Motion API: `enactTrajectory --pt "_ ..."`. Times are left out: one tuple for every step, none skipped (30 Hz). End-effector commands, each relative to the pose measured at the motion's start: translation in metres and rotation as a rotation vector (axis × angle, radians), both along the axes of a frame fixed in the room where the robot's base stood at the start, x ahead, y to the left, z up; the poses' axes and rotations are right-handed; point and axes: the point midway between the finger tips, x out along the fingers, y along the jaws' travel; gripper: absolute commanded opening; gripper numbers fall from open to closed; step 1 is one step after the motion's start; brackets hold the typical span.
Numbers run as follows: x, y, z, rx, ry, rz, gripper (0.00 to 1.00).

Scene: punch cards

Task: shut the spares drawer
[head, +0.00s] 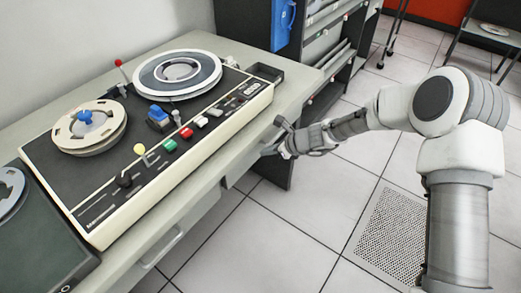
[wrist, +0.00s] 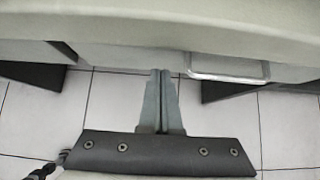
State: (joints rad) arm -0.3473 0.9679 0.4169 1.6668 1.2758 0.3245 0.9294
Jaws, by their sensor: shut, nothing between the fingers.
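A pale drawer front (wrist: 125,57) shows under the bench edge in the wrist view, with a metal bar handle (wrist: 230,69) on its right part. My gripper (wrist: 161,72) is shut and empty, its fingertips at the lower edge of that front, left of the handle. I cannot tell whether they touch it. In the head view my gripper (head: 268,151) is beside the bench's front edge, pointing at the bench. A pale front (head: 238,170) shows just below it. How far the drawer stands out is hard to tell; its inside is hidden under the benchtop.
A tape machine (head: 150,150) with reels and coloured buttons stands on the bench (head: 222,158). Another handle (head: 163,247) is under the bench at the front left. A dark shelf unit (head: 330,50) stands at the back. The tiled floor (head: 300,215) right of the bench is clear.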

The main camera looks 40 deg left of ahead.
Motion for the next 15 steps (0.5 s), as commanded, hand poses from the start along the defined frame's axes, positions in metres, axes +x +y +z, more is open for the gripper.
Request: enactTrajectory --pt "0.004 -0.006 0.001 -0.001 0.000 -0.003 0.00" --pt "0.005 -0.009 0.001 -0.002 -0.001 -0.004 0.00" --pt "0.005 -0.017 0.015 -0.002 -0.003 -0.005 0.00" --pt "0.005 -0.023 0.020 -0.002 -0.003 -0.006 0.00" --pt "0.005 -0.029 0.025 -0.003 -0.003 -0.006 0.00" --pt "0.005 -0.036 0.032 -0.002 -0.003 -0.006 0.00" --pt "0.004 -0.041 0.037 -0.003 -0.003 -0.004 0.00" --pt "0.004 -0.045 0.041 -0.003 -0.003 -0.004 0.00" --pt "0.004 -0.051 0.046 -0.004 -0.003 -0.006 0.00" --pt "0.004 -0.055 0.050 -0.003 -0.003 -0.006 0.00" --pt "0.003 -0.059 0.054 -0.003 -0.002 -0.005 0.00" --pt "0.003 -0.063 0.058 -0.003 -0.001 -0.004 0.00" --pt "0.003 -0.066 0.061 -0.003 -0.002 -0.005 0.00" --pt "0.003 -0.069 0.063 -0.003 -0.002 -0.005 0.00" --pt "0.003 -0.072 0.065 -0.004 -0.001 -0.004 0.00"
